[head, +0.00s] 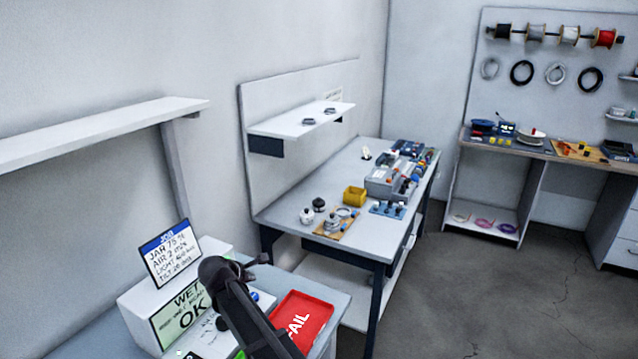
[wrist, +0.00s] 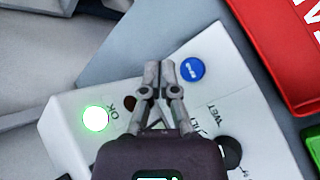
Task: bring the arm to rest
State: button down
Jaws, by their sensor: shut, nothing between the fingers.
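My gripper (wrist: 159,70) is shut and empty in the wrist view, its two fingers close together over a white panel (wrist: 70,140). In the head view my gripper (head: 258,262) is at the lower left, above the near bench, with my dark arm behind it. The panel carries a lit green light (wrist: 95,118) by the letters OK and a blue button (wrist: 192,69) just beyond the fingertips. Whether the fingers touch the panel cannot be told. My gripper hides part of the panel.
A red FAIL tray (head: 313,312) lies right of my arm. A white tester (head: 135,304) with an OK screen (head: 182,308) and a job card (head: 172,254) stand to the left. A shelf (head: 90,136) overhangs at left. Open floor (head: 500,290) lies at right.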

jog(key=d+m, duration=0.2)
jog(key=d, duration=0.3)
jog(key=d+f+m+g, duration=0.1)
jog(key=d+m, duration=0.1)
jog(key=d, duration=0.3)
jog(key=d+f+m+g, duration=0.1)
jog(key=d+m, duration=0.1)
jog(key=d, duration=0.2)
jog(key=shift+s+d+f+h, duration=0.1)
jog(key=shift+s+d+h, duration=0.25)
jog(key=shift+d+h, duration=0.05)
jog(key=s+d+f+m+g+y, duration=0.1)
jog(key=s+d+m+g, duration=0.1)
jog(key=s+d+m, duration=0.3)
jog(key=s+d+f+m+g+y, duration=0.1)
jog(key=s+d+m, duration=0.4)
jog(key=d, duration=0.9)
jog(key=s+d+f+m+g+y, duration=0.1)
jog(key=s+d+m+g, duration=0.2)
jog(key=s+d+m, duration=0.3)
jog(key=d+m, duration=0.1)
jog(key=d, duration=0.2)
jog(key=shift+d+f+g, duration=0.15)
jog(key=shift+d+g, duration=0.1)
jog(key=shift+g, duration=0.05)
jog(key=shift+w, duration=0.1)
